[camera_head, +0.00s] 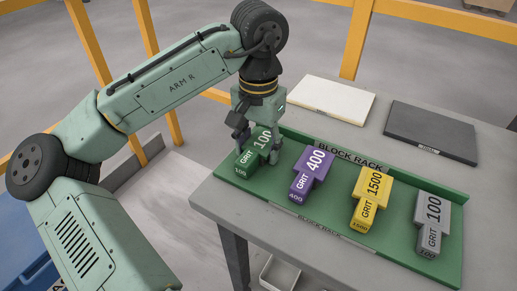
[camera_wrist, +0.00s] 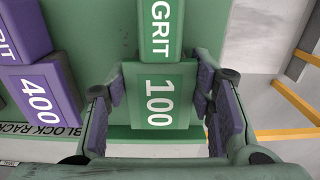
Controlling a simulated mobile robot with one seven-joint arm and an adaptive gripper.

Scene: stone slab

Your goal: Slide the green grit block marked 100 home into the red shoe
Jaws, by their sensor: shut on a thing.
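The green grit block marked 100 (camera_head: 246,163) is at the left end of the green block rack (camera_head: 318,222). In the wrist view the block (camera_wrist: 159,98) stands between the finger pads, its white 100 facing the camera. My gripper (camera_head: 258,138) is shut on the wide part of this block from above; its fingers (camera_wrist: 160,88) lie along both sides. I cannot tell whether the block rests on the rack or is slightly raised. No red shoe shows in either view.
A purple 400 block (camera_head: 311,174), a yellow 1500 block (camera_head: 370,197) and a grey 100 block (camera_head: 432,225) stand to the right in the rack. A white slab (camera_head: 325,98) and a dark slab (camera_head: 431,131) lie behind on the grey table (camera_head: 372,121). Yellow railings (camera_head: 356,40) stand beyond.

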